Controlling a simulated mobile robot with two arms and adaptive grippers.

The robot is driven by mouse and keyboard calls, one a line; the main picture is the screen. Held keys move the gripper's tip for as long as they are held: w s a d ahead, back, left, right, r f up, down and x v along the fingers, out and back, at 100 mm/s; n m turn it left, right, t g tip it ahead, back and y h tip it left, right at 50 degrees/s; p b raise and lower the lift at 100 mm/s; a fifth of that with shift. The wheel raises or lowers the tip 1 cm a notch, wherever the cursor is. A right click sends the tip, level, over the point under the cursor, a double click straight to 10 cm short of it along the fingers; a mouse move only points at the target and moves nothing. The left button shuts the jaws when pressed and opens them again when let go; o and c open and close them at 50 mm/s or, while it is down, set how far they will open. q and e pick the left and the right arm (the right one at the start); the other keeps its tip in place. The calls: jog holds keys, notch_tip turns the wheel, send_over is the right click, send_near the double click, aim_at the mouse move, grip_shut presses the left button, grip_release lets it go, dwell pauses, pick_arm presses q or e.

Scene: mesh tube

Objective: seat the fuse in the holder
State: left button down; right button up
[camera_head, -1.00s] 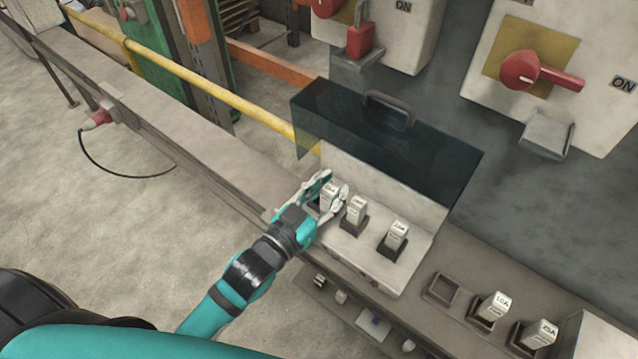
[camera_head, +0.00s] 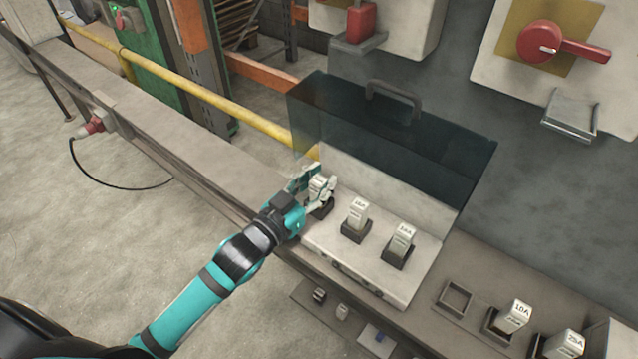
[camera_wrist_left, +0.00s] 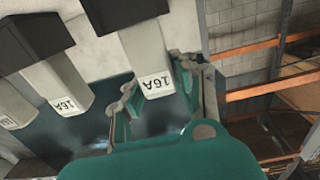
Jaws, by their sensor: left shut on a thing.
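My left gripper (camera_head: 320,188) is shut on the leftmost white fuse (camera_head: 318,183), at the left end of the fuse box (camera_head: 385,285). In the left wrist view this fuse (camera_wrist_left: 146,55) is marked 16A and stands between the two fingers. Its foot meets a black holder (camera_head: 323,210); how deep it sits I cannot tell. Two more white fuses, the middle one (camera_head: 357,212) and the right one (camera_head: 402,238), stand upright in black holders on the same box. My right gripper is not in view.
The dark see-through cover (camera_head: 440,160) stands raised behind the fuses. To the right, a rack has an empty square slot (camera_head: 455,298), a 10A fuse (camera_head: 515,315) and a 25A fuse (camera_head: 565,345). Red-handled switch boxes (camera_head: 540,42) hang on the wall behind. A yellow rail (camera_head: 200,95) runs at the left.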

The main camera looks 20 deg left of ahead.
pick_arm(q)
jog(key=c, duration=1.5)
grip_release()
jog(key=shift+f, duration=0.15)
jog(key=o, duration=0.4)
jog(key=shift+o, duration=0.2)
jog(key=shift+r, duration=0.25)
jog(key=b+v, duration=0.1)
jog(key=v, duration=0.9)
jog(key=shift+s+a+f, duration=0.1)
jog(key=shift+s+f, duration=0.05)
jog(key=shift+s, duration=0.1)
jog(key=shift+s+a, duration=0.25)
jog(key=shift+s, duration=0.45)
